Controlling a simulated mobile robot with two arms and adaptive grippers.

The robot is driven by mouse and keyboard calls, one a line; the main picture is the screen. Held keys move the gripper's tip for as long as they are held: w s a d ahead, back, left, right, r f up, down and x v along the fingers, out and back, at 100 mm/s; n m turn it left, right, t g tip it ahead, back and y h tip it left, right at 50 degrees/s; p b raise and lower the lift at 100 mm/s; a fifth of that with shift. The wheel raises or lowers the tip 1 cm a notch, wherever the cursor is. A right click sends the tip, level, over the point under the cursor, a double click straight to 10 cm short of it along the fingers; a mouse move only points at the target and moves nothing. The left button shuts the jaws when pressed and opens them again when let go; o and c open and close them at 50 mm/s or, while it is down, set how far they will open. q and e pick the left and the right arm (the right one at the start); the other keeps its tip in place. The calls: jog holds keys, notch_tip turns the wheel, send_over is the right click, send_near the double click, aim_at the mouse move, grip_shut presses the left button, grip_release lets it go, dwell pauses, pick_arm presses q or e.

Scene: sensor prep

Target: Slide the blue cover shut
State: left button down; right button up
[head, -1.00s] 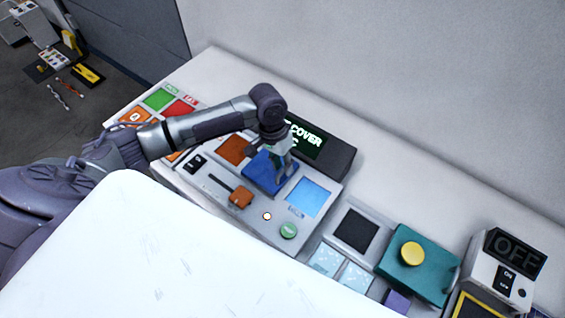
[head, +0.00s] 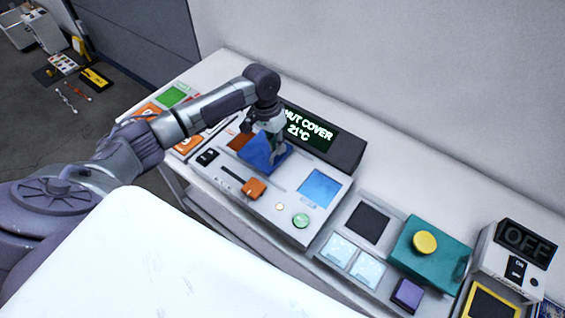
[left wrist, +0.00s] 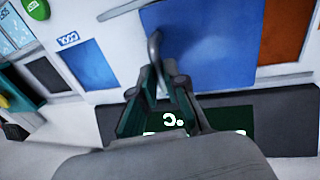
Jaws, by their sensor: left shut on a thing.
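The blue cover (head: 258,150) is a flat square plate on the grey panel (head: 262,220). It lies between an orange-brown square (head: 240,140) on its left, partly overlapped, and a light blue square (head: 319,187) on its right. In the left wrist view the cover (left wrist: 215,45) has a thin upright handle (left wrist: 154,46) on its edge. My left gripper (head: 277,154) is over the cover's right part, its fingers (left wrist: 163,88) shut on this handle. The orange-brown square also shows beside the cover in the wrist view (left wrist: 287,30). My right gripper is not in view.
A display (head: 306,130) behind the cover reads in part "HUT COVER 21°C". An orange slider knob (head: 254,187) and a green button (head: 300,221) sit in front. A teal box with a yellow button (head: 425,243) stands to the right.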

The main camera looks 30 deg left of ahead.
aim_at(259, 145)
pick_arm(q)
jog(key=a, duration=0.4)
jog(key=shift+w, duration=0.25)
jog(key=a, duration=0.4)
jog(key=shift+w, duration=0.35)
jog(key=shift+r, duration=0.1)
jog(key=c, duration=1.2)
grip_release()
jog(key=shift+a, duration=0.1)
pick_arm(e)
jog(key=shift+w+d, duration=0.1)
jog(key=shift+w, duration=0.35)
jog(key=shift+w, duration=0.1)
pick_arm(q)
notch_tip(259, 145, up, 12)
jog(key=a, duration=0.2)
jog(key=shift+w+a+f, duration=0.15)
jog(key=shift+f, duration=0.05)
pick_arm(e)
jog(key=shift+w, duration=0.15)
